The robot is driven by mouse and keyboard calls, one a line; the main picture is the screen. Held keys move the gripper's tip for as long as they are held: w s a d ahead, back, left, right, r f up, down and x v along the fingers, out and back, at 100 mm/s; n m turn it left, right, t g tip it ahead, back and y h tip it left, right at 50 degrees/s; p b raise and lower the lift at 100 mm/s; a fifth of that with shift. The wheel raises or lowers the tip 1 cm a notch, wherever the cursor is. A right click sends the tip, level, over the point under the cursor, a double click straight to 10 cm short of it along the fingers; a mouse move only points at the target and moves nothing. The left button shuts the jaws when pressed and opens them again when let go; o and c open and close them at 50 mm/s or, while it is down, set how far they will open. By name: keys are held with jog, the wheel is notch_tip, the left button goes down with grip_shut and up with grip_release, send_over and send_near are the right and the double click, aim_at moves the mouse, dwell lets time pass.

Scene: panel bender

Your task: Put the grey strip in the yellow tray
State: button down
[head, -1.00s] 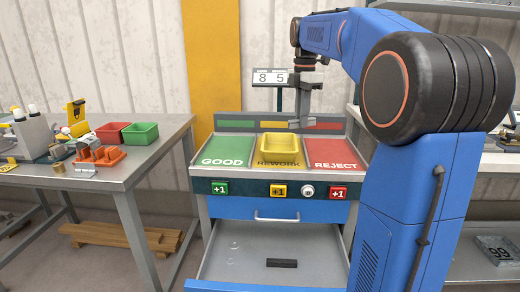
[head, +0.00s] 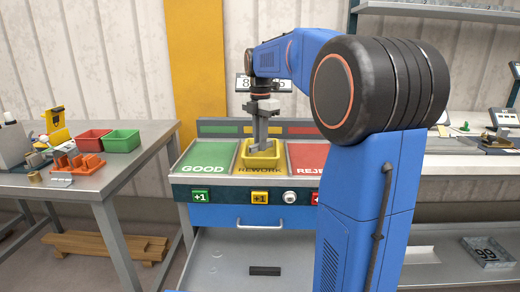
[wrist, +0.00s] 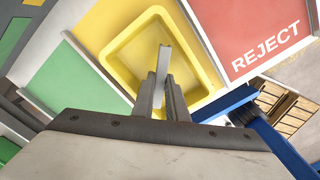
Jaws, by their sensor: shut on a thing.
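The yellow tray (head: 248,161) stands on the yellow REWORK field of the sorting stand, between the green GOOD field and the red REJECT field. My gripper (head: 262,142) points down over the tray. In the wrist view my gripper (wrist: 164,88) is shut on the grey strip (wrist: 164,57), a narrow light-grey piece standing out beyond the fingertips. The strip appears over the tray's inside; I cannot tell whether it touches the floor. The tray's rim (wrist: 112,53) shows in the wrist view, its near part hidden by the fingers.
An open drawer with a dark bar (head: 265,271) is below the stand. Buttons (head: 260,197) line its front edge. A grey side table at left holds a red bin (head: 93,142), a green bin (head: 122,141) and an orange holder (head: 80,165).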

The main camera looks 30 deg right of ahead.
jog(key=shift+f, duration=1.35)
jog(key=shift+f, duration=0.15)
jog(key=c, duration=1.8)
grip_release()
jog(key=shift+o, duration=0.2)
notch_tip(320, 180, up, 12)
jog(key=s+a+f+m+t, duration=0.1)
jog(key=s+a+f+m, duration=0.35)
jog(key=s, duration=0.25)
jog(key=s+a+f+m+t, duration=0.1)
jog(key=s+a+f+m, duration=0.2)
jog(key=s+a+m, duration=0.35)
jog(key=s+a+f+m+t, duration=0.2)
jog(key=s+a+f+m, duration=0.2)
jog(key=s+f+m, duration=0.5)
jog(key=s+f, duration=0.7)
jog(key=f, duration=0.1)
jog(key=shift+s+a+f+t, duration=0.2)
jog(key=shift+s+f+t, duration=0.05)
jog(key=shift+s+t, duration=0.15)
